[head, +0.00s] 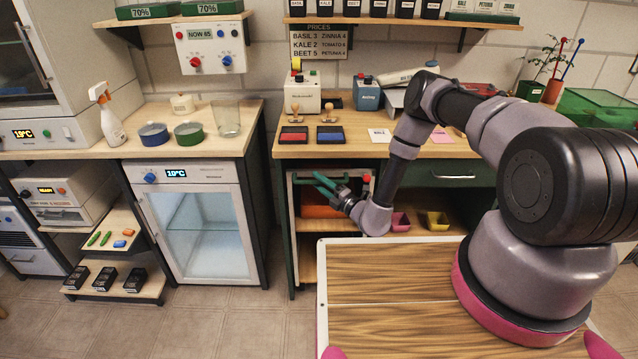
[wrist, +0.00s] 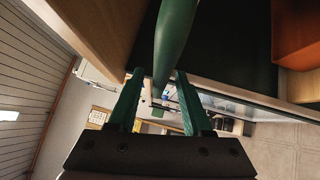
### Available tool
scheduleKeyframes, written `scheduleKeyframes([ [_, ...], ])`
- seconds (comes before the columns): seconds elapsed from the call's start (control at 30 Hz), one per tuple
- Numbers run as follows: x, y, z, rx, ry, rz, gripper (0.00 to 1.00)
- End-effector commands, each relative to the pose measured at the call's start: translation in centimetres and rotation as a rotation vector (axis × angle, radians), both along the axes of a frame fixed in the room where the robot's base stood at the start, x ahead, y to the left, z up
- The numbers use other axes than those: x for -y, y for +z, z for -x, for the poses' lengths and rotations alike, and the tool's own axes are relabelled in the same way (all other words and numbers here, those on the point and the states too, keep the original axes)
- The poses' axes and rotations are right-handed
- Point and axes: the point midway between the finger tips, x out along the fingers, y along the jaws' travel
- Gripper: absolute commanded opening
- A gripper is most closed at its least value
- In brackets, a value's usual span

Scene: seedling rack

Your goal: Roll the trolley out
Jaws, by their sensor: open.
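The trolley (head: 294,222) appears to be the pale-framed unit under the middle bench, with an orange bin (head: 318,211) inside. A green handle bar (wrist: 175,40) runs along its front and passes between the fingertips in the wrist view. My gripper (head: 321,182) is at the front of this unit, its green fingers pointing left in the head view. In the wrist view my gripper (wrist: 159,76) is open, with one finger on each side of the bar. I cannot tell whether either finger touches it. My gripper and forearm hide part of the unit's front.
Pink and yellow pots (head: 436,220) sit on the low shelf right of the unit. A glass-door cooler (head: 200,232) stands to the left. Tiled floor (head: 262,318) is clear in front of the cooler. A wood-topped deck (head: 385,268) lies close in front of the bench.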

Motion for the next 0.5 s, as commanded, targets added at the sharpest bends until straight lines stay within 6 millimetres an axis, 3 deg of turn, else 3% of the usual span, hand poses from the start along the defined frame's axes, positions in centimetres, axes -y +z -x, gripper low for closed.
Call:
scheduleKeyframes([
  [0.3, -0.28, 0.08, -0.29, 0.000, 0.000, 0.000, 0.50],
  [0.33, -0.28, 0.08, -0.29, 0.000, 0.000, 0.000, 0.46],
  [0.43, -0.27, 0.07, -0.27, 0.000, 0.000, 0.000, 0.08],
  [0.47, -0.28, 0.07, -0.27, 0.000, 0.000, 0.000, 0.00],
  [0.5, -0.27, 0.07, -0.27, 0.000, 0.000, 0.000, 0.00],
])
